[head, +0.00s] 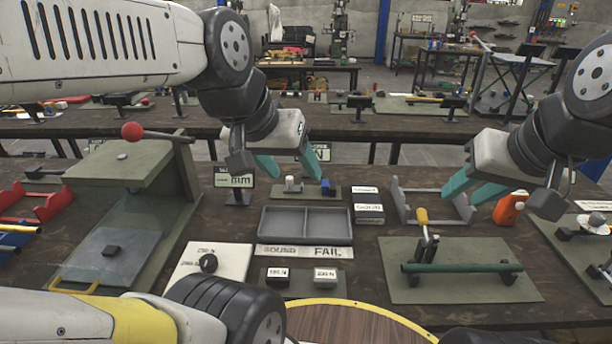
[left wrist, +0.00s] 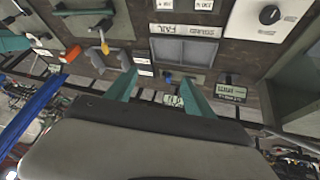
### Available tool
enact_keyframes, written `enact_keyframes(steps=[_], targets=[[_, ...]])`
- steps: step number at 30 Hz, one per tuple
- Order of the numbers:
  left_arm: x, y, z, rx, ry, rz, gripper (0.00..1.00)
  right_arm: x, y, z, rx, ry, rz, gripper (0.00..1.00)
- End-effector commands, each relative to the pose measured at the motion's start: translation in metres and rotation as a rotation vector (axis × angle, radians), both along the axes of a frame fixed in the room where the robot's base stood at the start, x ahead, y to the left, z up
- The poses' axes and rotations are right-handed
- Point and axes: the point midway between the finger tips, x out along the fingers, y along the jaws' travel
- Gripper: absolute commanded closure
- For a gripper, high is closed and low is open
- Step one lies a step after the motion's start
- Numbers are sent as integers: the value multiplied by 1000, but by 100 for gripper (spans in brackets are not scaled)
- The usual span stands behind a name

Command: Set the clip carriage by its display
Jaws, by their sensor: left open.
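A small green plate (head: 308,194) carries a grey upright block (head: 292,184) on its left and a blue block (head: 326,187) on its right; which is the clip carriage I cannot tell. A display reading mm (head: 240,182) stands left of the plate, and another display showing N (head: 321,152) stands behind it. My left gripper (head: 288,170) is open and empty, its teal fingers just above and behind the plate. In the left wrist view the blue block (left wrist: 168,79) shows between the fingers. My right gripper (head: 468,194) is open and empty, above a grey cradle (head: 405,206).
A divided grey tray (head: 306,238) lies in front of the plate. A green press (head: 125,165) with a red-knobbed lever stands left. A green base with a rod (head: 455,267) and yellow-handled clamp lies right. An orange object (head: 510,207) is beside my right gripper. SOUND and FAIL labels (head: 304,252) lie in front of the tray.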

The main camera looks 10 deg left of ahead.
Motion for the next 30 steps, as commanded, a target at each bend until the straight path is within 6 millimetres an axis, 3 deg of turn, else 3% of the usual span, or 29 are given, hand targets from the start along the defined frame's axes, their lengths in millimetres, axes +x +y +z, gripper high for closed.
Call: enact_keyframes(steps=[11, 14, 17, 20, 26, 30], targets=[[0, 0, 0, 0, 0, 0, 38, 0, 0, 0, 0, 0, 0, 64], [1, 0, 0, 2, 1, 0, 54, 0, 0, 0, 0, 0, 0, 64], [10, 3, 1, 22, 7, -6, 56, 0, 0, 0, 0, 0, 0, 64], [30, 7, 2, 69, 21, -26, 56, 0, 0, 0, 0, 0, 0, 64], [94, 23, -5, 184, 67, -111, 56, 0, 0, 0, 0, 0, 0, 64], [140, 37, -20, 239, 100, -184, 56, 0, 0, 0, 0, 0, 0, 64]])
